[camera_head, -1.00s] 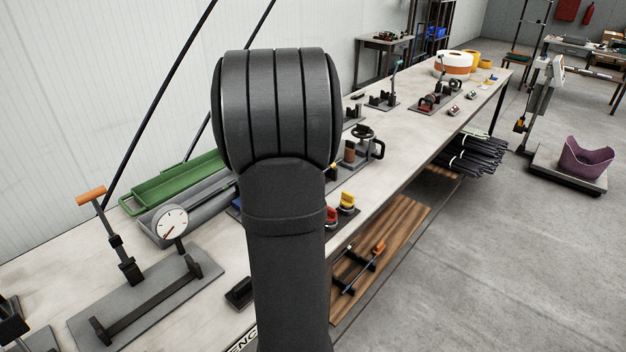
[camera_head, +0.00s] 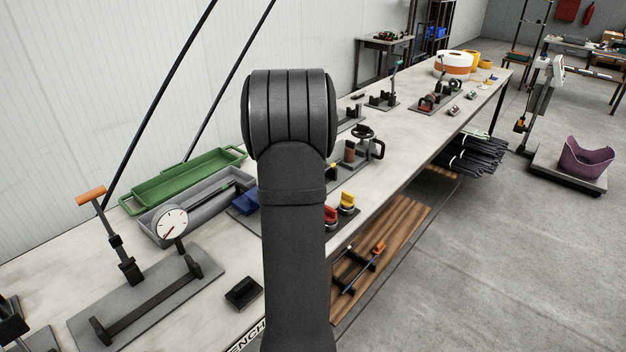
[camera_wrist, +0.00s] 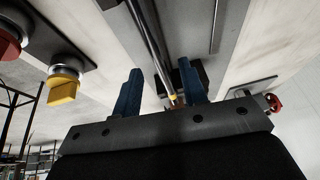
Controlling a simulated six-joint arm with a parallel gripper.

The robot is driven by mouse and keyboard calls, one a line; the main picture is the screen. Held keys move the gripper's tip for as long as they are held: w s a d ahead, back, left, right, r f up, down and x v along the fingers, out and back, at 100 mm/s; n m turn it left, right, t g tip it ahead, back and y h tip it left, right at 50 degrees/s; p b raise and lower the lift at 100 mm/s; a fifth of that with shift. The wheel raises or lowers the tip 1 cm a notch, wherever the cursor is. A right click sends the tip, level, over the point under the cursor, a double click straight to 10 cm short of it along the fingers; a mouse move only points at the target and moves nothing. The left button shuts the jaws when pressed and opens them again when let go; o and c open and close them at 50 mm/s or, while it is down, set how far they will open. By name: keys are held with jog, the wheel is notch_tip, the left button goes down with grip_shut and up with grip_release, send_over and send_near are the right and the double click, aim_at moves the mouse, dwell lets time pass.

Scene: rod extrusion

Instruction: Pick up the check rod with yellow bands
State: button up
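In the wrist view a long dark, shiny rod (camera_wrist: 152,48) runs down from the top edge. A yellow band (camera_wrist: 173,97) shows near its lower end, so it looks like the check rod. My gripper (camera_wrist: 160,68) has two blue fingers, spread apart, with nothing pressed between them. The rod passes through the gap between the fingers in the picture; I cannot tell whether it lies between them or beyond them. In the head view my own arm hides the gripper, and I cannot make out the yellow-banded rod there.
A green tray (camera_head: 190,178) and a grey tray (camera_head: 160,238) lie along the wall side of the bench. A dial gauge (camera_head: 172,224) stands in front. Red (camera_head: 331,216) and yellow (camera_head: 347,201) knobs sit right of my arm. A black block (camera_head: 243,292) lies near the front edge.

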jog(key=shift+w+d+f, duration=0.1)
jog(key=shift+w+f, duration=0.1)
jog(key=shift+f, duration=0.3)
grip_shut()
jog(key=shift+r, duration=0.15)
